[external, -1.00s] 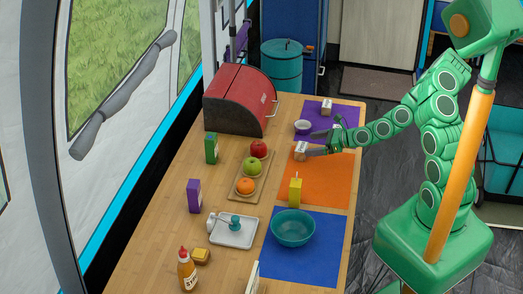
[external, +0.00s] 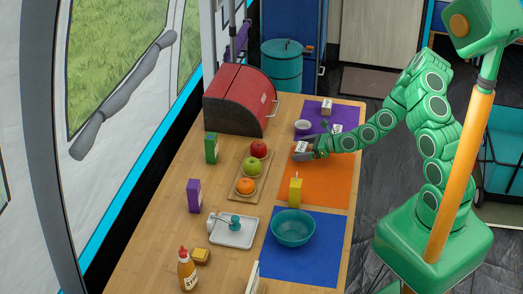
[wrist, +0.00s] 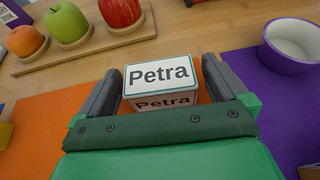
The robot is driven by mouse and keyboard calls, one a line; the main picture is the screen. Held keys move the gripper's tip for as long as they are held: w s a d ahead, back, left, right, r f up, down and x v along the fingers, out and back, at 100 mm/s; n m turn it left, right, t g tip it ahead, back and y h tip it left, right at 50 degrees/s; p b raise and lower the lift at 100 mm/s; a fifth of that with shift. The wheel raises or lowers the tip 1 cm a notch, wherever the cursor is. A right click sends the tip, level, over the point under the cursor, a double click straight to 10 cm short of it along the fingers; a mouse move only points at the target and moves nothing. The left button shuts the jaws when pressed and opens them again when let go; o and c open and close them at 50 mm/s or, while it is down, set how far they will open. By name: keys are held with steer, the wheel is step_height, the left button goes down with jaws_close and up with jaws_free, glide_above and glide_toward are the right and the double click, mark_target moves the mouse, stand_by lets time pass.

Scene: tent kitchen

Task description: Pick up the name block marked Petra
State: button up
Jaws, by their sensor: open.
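The name block marked Petra (wrist: 160,76) is a white block with dark letters and a green border. In the wrist view it sits upright between the two fingers of my gripper (wrist: 160,92), near their tips. The jaws are open, and a narrow gap shows on the left side; the right finger is very close to the block. In the external view the Petra block (external: 301,147) stands at the upper edge of the orange mat (external: 325,185), and my gripper (external: 304,152) is low around it. The fingers partly hide it there.
A white-and-purple bowl (wrist: 292,42) stands to the right on the purple mat (wrist: 258,85). Other white blocks (external: 326,107) lie on that mat. A wooden tray (external: 243,189) with fruit is beyond the block. A yellow carton (external: 295,190) and teal bowl (external: 293,227) stand nearer.

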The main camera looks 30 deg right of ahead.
steer(key=shift+x, duration=1.1)
steer(key=c, duration=1)
